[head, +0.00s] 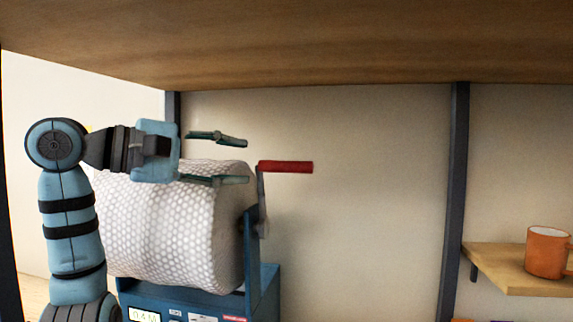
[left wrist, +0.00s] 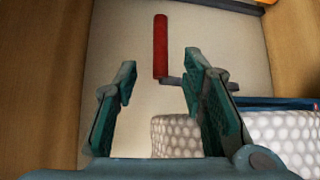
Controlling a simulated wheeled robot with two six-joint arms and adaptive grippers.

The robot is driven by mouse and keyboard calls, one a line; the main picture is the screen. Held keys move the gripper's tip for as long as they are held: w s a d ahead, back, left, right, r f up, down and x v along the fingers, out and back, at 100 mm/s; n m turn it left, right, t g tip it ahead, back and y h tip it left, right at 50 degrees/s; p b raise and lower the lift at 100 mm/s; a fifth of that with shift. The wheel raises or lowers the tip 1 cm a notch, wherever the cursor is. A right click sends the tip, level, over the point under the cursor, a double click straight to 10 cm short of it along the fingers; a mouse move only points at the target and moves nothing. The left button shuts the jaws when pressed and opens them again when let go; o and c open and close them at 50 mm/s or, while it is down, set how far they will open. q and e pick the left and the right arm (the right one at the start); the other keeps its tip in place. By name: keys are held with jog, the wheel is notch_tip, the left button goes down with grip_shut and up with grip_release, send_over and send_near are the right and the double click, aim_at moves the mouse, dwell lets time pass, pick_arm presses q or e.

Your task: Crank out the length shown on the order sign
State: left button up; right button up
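A large roll of white bubble wrap (head: 165,230) sits in a blue dispenser stand (head: 262,285). A crank arm (head: 261,195) on the stand's right side points up and ends in a red handle (head: 286,167) that sticks out to the right. My left gripper (head: 238,161) is open and empty above the roll, its fingers pointing at the handle but apart from it. In the left wrist view the red handle (left wrist: 160,48) lies ahead, beyond the two fingertips. A small display (head: 144,315) on the stand's front seems to read 0.4 M. No order sign is recognisable. My right gripper is not in view.
A wooden shelf (head: 290,50) spans the space overhead, with dark posts (head: 455,200) at the sides. An orange mug (head: 547,252) stands on a small wooden shelf (head: 500,272) at the right. The space between handle and right post is free.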

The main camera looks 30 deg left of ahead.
aim_at(281, 166)
pick_arm(q)
jog(key=p+x, duration=0.1)
jog(key=x, duration=1)
jog(key=shift+w+d+p, duration=0.1)
jog(key=shift+w+p, duration=0.15)
jog(key=shift+p, duration=0.05)
jog(key=shift+s, duration=0.3)
jog(key=shift+w, duration=0.1)
grip_shut()
